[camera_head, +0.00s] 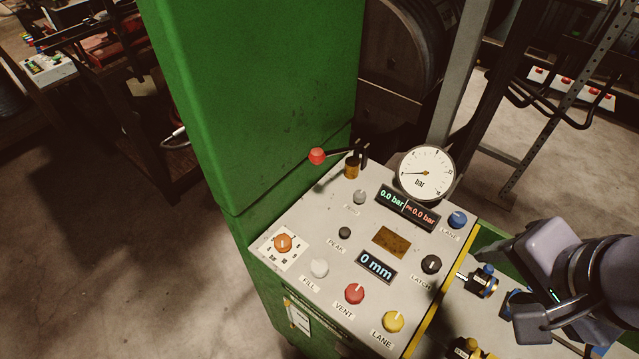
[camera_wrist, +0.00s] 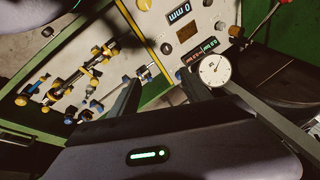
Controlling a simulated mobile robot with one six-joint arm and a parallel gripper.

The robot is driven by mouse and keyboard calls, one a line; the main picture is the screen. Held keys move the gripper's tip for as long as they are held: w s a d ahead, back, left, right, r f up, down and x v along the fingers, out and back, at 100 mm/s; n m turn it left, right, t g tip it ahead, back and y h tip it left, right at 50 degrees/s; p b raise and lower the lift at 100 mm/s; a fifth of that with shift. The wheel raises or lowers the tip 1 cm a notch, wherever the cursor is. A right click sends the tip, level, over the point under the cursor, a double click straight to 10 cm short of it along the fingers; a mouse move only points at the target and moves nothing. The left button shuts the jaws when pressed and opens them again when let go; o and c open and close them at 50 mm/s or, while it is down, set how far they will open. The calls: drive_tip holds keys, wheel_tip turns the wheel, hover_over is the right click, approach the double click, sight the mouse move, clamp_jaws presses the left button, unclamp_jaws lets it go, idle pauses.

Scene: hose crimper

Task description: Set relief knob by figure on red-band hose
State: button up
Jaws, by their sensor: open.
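The orange knob (camera_head: 283,243) sits on a white card with a printed bar scale at the panel's left edge. I take it for the relief knob, though its scale figures are too small to read. Several hose pieces or fittings with blue and yellow parts (camera_wrist: 75,85) lie right of the panel, beyond the yellow strip; some also show in the head view (camera_head: 483,281). I cannot make out a red band or a figure on any. My gripper (camera_head: 505,283) is open and empty above these fittings, well right of the orange knob. Its fingers (camera_wrist: 161,88) also show in the wrist view.
The grey panel (camera_head: 330,225) carries red, yellow, white, blue and black knobs. Its displays read 0.0 bar and 0 mm (camera_head: 376,265). A round gauge (camera_head: 426,173) and a red-ball lever (camera_head: 317,156) stand at its back. A tall green cabinet (camera_head: 260,90) rises behind left.

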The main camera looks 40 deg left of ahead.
drive_tip(key=w+a+r+n+g+p, duration=0.1)
drive_tip(key=w+a+r+g+p, duration=0.15)
drive_tip(key=a, duration=0.55)
drive_tip(key=n+g+h+p, duration=0.2)
drive_tip(key=n+h+p, duration=0.1)
drive_tip(key=p, duration=0.1)
hover_over(282, 240)
wheel_tip(282, 240, down, 7)
wheel_tip(282, 240, down, 18)
drive_tip(key=b, duration=0.5)
clamp_jaws()
